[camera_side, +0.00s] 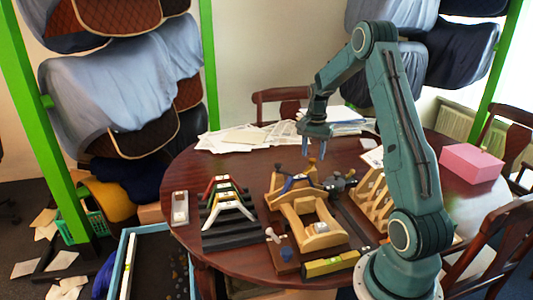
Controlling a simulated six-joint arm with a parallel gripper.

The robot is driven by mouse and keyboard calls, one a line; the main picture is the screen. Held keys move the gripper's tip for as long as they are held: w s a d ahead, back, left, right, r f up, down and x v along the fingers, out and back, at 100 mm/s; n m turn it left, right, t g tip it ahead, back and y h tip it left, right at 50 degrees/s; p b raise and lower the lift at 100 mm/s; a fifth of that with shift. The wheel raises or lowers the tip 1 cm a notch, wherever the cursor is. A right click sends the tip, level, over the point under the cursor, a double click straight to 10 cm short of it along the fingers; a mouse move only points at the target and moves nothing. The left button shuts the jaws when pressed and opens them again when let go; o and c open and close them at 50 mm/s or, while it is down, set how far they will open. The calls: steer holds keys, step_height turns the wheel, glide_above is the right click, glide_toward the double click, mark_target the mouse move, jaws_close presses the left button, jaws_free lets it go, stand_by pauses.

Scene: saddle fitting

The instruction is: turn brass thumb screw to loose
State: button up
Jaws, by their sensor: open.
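My gripper (314,148) points down above the far part of the round table, with its fingers apart and nothing visible between them. A small brass-coloured piece (311,163), which looks like the brass thumb screw, stands just below the fingertips at the back of the wooden fixture. A gap seems to separate it from the fingers, but the depth is hard to judge. The pale wooden fixture (292,212) stands on the table below and in front of my gripper. Dark clamp-like parts (340,182) sit at its back right. The screw's thread and setting are too small to make out.
A yellow level (330,264) lies at the front of the dark wooden table (185,165). Coloured arched pieces (228,209) stand left of the fixture, a slatted wooden rack (370,198) right. Papers (240,139) cover the back; a pink box (471,163) sits at right.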

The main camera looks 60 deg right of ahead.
steer(key=shift+f, duration=0.85)
jaws_close()
